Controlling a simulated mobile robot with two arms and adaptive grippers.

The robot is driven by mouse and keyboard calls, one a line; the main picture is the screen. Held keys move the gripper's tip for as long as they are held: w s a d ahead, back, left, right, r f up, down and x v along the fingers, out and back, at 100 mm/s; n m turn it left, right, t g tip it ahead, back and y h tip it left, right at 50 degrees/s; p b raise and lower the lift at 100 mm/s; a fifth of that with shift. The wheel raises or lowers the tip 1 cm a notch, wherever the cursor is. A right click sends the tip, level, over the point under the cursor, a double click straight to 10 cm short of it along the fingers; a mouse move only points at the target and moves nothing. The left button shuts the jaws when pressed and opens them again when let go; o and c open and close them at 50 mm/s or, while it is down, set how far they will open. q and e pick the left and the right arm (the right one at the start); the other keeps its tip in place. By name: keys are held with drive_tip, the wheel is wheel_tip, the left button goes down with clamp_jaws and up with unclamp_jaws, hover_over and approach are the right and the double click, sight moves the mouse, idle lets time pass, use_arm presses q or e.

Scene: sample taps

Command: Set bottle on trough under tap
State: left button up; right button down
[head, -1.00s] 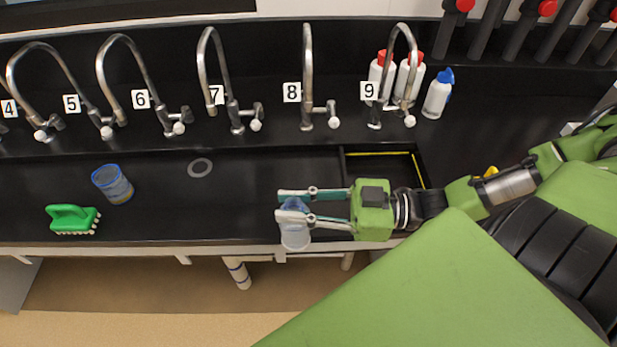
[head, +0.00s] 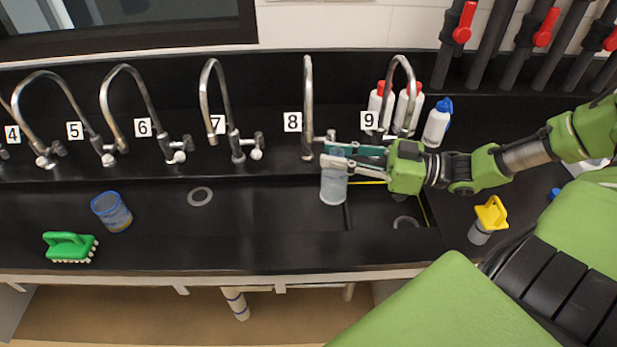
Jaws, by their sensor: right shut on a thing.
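My right gripper (head: 338,157) is shut on a clear bluish bottle (head: 333,187) and holds it near the left edge of the small recessed basin, just right of and below tap 8. I cannot tell whether the bottle touches the surface under it. The black trough (head: 255,225) runs along the bench below the row of taps. Tap 8 (head: 308,100) and tap 9 (head: 405,85) are curved metal taps with number labels; tap 7 (head: 205,90) stands to their left. My left gripper is not in view.
A blue-rimmed clear beaker (head: 112,212) and a green brush (head: 70,247) stand at the left. A yellow-topped item (head: 489,217) is at the right. The middle trough is clear.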

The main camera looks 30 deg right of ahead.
drive_tip(key=w+a+f+b, duration=0.2)
drive_tip(key=w+f+b, duration=0.2)
drive_tip(key=f, duration=0.6)
drive_tip(key=w, duration=0.2)
drive_tip(key=shift+w+a+b, duration=0.15)
drive_tip(key=shift+w+b, duration=0.2)
drive_tip(key=shift+w, duration=0.05)
drive_tip(key=c, duration=1.8)
unclamp_jaws()
drive_tip(key=shift+f, duration=0.15)
drive_tip(key=shift+p+v, duration=0.45)
drive_tip(key=shift+v, duration=3.35)
